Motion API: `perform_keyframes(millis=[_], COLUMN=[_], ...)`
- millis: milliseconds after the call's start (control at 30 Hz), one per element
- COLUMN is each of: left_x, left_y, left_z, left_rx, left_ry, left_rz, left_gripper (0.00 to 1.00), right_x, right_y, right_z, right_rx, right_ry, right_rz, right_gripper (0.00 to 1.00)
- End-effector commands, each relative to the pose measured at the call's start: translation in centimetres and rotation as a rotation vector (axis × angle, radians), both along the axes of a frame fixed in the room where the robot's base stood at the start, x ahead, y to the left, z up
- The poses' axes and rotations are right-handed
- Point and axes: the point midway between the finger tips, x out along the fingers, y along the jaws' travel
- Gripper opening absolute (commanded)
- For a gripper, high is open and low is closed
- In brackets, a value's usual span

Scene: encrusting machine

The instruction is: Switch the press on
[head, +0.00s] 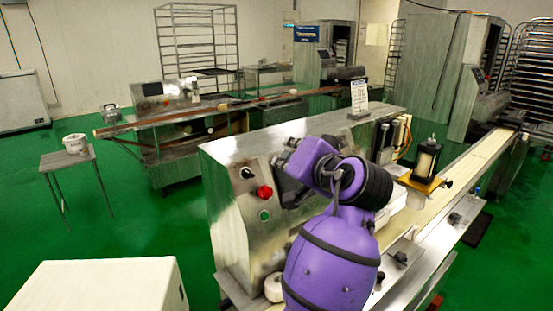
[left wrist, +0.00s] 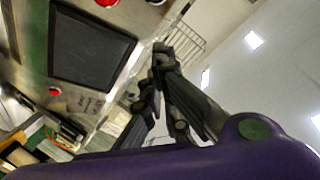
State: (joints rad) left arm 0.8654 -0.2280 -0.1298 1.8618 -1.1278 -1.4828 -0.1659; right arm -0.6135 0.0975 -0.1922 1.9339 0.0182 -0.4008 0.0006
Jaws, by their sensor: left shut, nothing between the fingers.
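The press (head: 235,200) is a grey metal machine in the middle of the head view. Its front panel carries a black knob (head: 246,172), a red button (head: 264,192) and a green button (head: 264,215). The red button also shows at the top edge of the left wrist view (left wrist: 107,2), above a dark screen (left wrist: 90,48). My left gripper (head: 281,160) is close to the panel, right of the knob, and partly hidden by my purple wrist. In the left wrist view its dark fingers (left wrist: 160,55) meet at the tips with nothing between them. My right gripper is out of view.
A conveyor (head: 470,165) runs along the right, with a yellow-based fixture (head: 424,184) beside my arm. A white box (head: 100,285) stands at the front left. A small table (head: 68,158) holds a white bucket (head: 75,143). Green floor is free between them.

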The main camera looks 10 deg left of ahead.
Motion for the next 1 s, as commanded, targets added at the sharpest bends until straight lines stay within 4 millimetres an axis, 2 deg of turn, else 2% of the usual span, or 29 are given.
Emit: perform_keyframes(millis=[433, 700, 1000], left_x=[6.9, 4.4, 3.9], left_y=[5.6, 6.1, 6.2], left_z=[-1.7, -3.7, -4.3], left_rx=[0.003, 0.0, 0.0], left_ry=[-0.003, -0.005, -0.003], left_rz=[0.002, -0.001, -0.002], left_gripper=[0.0, 0.0, 0.0], right_x=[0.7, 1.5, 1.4], right_y=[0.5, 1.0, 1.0], right_z=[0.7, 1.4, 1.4], right_rx=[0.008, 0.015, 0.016], right_ry=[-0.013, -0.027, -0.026], right_rz=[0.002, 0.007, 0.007], right_gripper=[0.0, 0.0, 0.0])
